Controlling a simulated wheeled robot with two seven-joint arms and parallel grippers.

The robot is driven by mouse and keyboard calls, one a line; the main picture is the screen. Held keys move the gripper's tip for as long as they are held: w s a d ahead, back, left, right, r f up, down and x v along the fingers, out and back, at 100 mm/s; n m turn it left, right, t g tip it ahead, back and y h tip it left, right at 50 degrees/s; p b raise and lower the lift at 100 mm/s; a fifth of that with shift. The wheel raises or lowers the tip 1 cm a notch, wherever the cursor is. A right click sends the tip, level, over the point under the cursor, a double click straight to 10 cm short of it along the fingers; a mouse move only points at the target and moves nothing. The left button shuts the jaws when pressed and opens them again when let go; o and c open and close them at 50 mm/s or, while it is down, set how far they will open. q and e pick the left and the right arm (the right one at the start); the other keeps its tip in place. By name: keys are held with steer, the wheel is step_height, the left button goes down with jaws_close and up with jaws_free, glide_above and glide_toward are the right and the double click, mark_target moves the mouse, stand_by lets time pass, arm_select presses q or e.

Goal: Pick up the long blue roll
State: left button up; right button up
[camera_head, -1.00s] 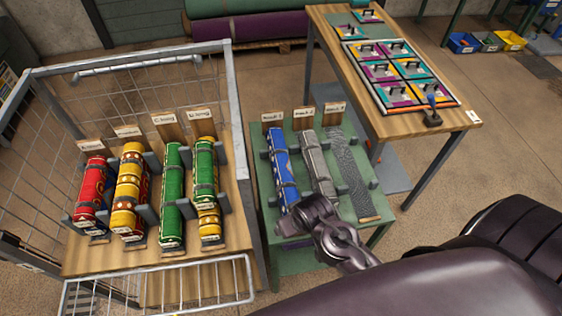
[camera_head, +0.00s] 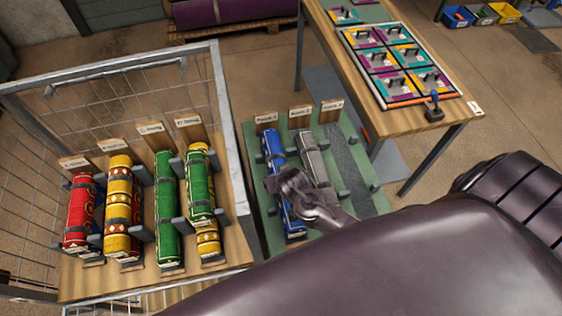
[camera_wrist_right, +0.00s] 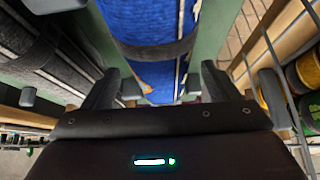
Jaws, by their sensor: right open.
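The long blue roll (camera_head: 276,165) lies lengthwise on the green stand (camera_head: 328,242), with dark straps around it. My right gripper (camera_head: 280,188) is over its middle in the head view and hides part of it. In the right wrist view, the blue roll (camera_wrist_right: 152,55) runs between the two open fingers of my right gripper (camera_wrist_right: 160,88), with a dark strap across it. The fingers are on either side of it; I cannot tell whether they touch it. My left gripper is not in view.
A grey roll (camera_head: 312,158) lies right of the blue one, beside a dark flat strip (camera_head: 350,170). The wire cart (camera_head: 235,170) at left holds red, yellow and green rolls. A wooden table (camera_head: 400,115) with colored tiles stands at back right.

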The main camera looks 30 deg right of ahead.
steer(key=x, duration=0.3)
steer(key=shift+w, duration=0.1)
steer(key=c, duration=1.2)
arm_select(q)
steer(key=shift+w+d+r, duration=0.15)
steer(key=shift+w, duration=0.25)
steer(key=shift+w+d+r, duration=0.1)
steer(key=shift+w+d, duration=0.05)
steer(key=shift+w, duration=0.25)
arm_select(e)
steer(key=shift+r, duration=0.1)
